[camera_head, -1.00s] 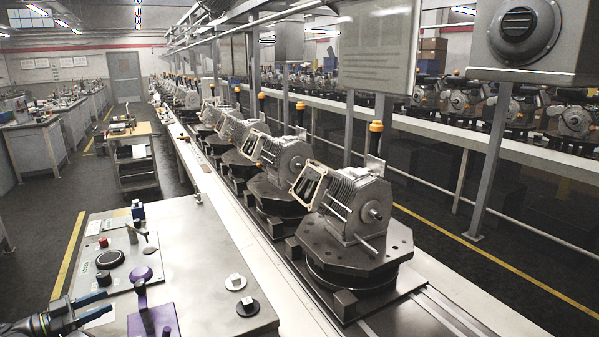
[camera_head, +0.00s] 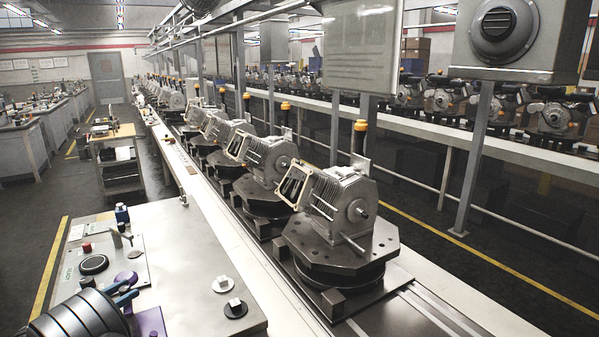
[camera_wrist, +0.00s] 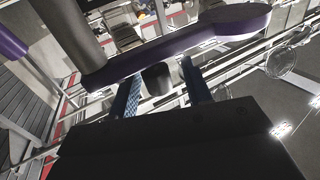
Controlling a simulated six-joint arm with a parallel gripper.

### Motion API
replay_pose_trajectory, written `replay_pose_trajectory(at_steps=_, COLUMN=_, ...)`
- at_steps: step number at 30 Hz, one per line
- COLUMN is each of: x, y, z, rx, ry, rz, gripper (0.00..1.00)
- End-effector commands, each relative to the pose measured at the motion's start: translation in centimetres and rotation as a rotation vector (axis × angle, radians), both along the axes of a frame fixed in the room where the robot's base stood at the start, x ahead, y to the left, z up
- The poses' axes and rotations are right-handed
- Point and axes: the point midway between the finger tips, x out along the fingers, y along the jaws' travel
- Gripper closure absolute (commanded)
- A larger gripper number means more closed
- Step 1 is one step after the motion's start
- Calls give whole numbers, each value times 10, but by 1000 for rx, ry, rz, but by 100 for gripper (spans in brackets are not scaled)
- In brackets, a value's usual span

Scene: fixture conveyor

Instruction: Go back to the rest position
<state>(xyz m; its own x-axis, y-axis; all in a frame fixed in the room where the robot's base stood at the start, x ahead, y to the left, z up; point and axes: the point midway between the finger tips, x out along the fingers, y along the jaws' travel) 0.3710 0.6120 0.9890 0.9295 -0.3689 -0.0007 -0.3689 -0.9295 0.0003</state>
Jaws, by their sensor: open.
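My gripper (camera_head: 126,291) is at the lower left of the head view, above the near workbench, with its blue fingers partly hidden by my dark ringed arm. The wrist view shows the two blue fingers (camera_wrist: 160,82) apart, with nothing seen held between them. A purple fixture (camera_head: 151,322) stands on the bench beside my arm, partly covered. A purple round part (camera_head: 126,278) shows just behind the fingers. A long purple bar with a rounded end (camera_wrist: 180,45) crosses the wrist view beyond the fingers; I cannot tell what it belongs to.
To the right, a conveyor carries engines (camera_head: 340,205) on dark octagonal fixtures. The bench's middle is clear.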

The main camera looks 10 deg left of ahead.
Motion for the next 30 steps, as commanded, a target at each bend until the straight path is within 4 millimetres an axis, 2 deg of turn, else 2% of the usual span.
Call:
replay_pose_trajectory(at_steps=15, x=-14, y=7, z=0, rx=0, ry=-1, rz=320, gripper=55)
replay_pose_trajectory(at_steps=30, x=-16, y=8, z=0, rx=1, ry=0, rz=380, gripper=55)
